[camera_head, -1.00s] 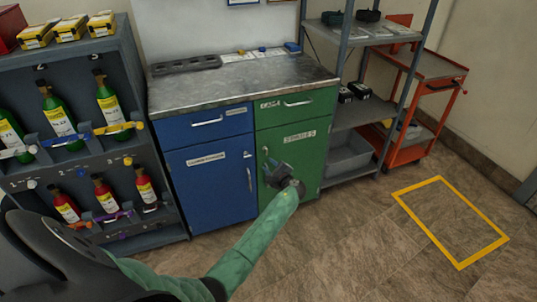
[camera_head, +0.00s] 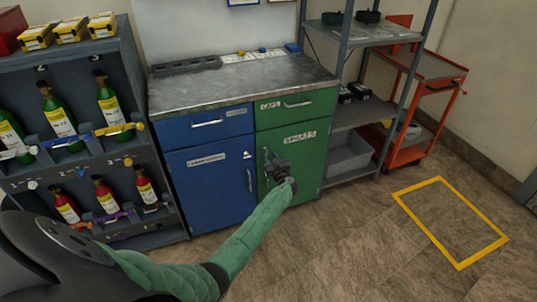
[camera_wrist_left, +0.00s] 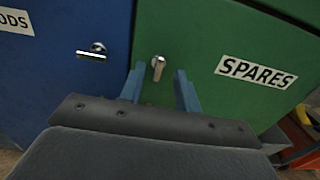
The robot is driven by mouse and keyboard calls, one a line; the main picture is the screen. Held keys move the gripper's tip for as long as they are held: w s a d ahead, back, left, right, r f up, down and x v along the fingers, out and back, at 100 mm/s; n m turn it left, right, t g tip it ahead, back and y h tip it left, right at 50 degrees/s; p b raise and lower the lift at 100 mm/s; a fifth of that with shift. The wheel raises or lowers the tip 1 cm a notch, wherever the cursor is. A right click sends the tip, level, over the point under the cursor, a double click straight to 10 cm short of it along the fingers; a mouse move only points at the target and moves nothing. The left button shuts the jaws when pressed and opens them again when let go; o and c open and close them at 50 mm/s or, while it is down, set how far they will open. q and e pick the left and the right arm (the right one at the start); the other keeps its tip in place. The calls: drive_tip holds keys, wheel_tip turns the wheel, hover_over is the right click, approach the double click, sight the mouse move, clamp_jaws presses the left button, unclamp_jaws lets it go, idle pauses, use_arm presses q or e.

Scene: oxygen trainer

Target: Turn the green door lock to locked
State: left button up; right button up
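The green door (camera_head: 307,163) with the "SPARES" label is closed, at the right half of the cabinet. Its lock (camera_wrist_left: 158,65) is a small silver knob with a lever pointing roughly downward in the left wrist view. My left gripper (camera_head: 270,160) is in front of this door in the head view. In the left wrist view its two blue-grey fingers (camera_wrist_left: 158,88) are apart, one on each side of the lock, with nothing visibly held. In the head view the gripper hides most of the lock. My right gripper is not in view.
The blue door (camera_head: 209,185) to the left has its own silver lever (camera_wrist_left: 93,52). A bottle rack (camera_head: 150,235) stands at the left. A grey shelf (camera_head: 365,113) and an orange cart (camera_head: 409,153) stand at the right. The floor in front is clear, with a yellow outlined square (camera_head: 459,266).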

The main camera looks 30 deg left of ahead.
use_arm(q)
drive_tip(key=shift+x, duration=1.4)
clamp_jaws()
